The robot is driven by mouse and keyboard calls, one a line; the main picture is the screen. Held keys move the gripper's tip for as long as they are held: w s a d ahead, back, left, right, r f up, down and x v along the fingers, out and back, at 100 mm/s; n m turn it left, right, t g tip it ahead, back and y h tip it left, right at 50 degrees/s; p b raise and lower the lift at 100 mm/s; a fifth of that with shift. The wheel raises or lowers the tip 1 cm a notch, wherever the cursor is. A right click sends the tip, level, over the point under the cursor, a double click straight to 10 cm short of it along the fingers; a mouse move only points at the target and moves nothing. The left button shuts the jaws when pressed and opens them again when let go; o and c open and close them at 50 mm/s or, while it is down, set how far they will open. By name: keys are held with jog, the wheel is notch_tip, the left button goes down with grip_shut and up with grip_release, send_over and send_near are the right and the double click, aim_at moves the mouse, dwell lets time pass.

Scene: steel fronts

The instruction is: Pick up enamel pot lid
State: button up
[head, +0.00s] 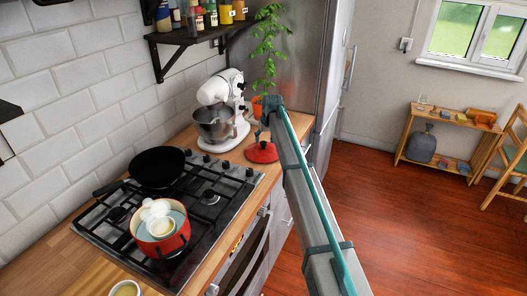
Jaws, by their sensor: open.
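The red enamel pot lid (262,154) lies on the wooden counter between the hob and the mixer, near the counter's front edge. A dark part shows at its middle. My gripper (261,134) is small in the head view, pointing down just above the lid's middle at the end of my arm. It is open. Whether the fingers touch the lid or straddle its knob is too small to tell. A red pot (181,241) with pale items in it stands on the hob.
A white stand mixer (238,130) is close behind and left of the lid. A potted plant (257,108) stands beyond my gripper. A black pan (158,165) sits on the gas hob (219,190). A steel fridge (300,60) borders the counter; open floor lies right.

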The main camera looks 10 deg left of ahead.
aim_at(264, 142)
jog(key=p+x, duration=0.2)
jog(key=x, duration=0.3)
jog(key=shift+a+r, duration=0.1)
grip_shut()
jog(key=shift+r, duration=0.1)
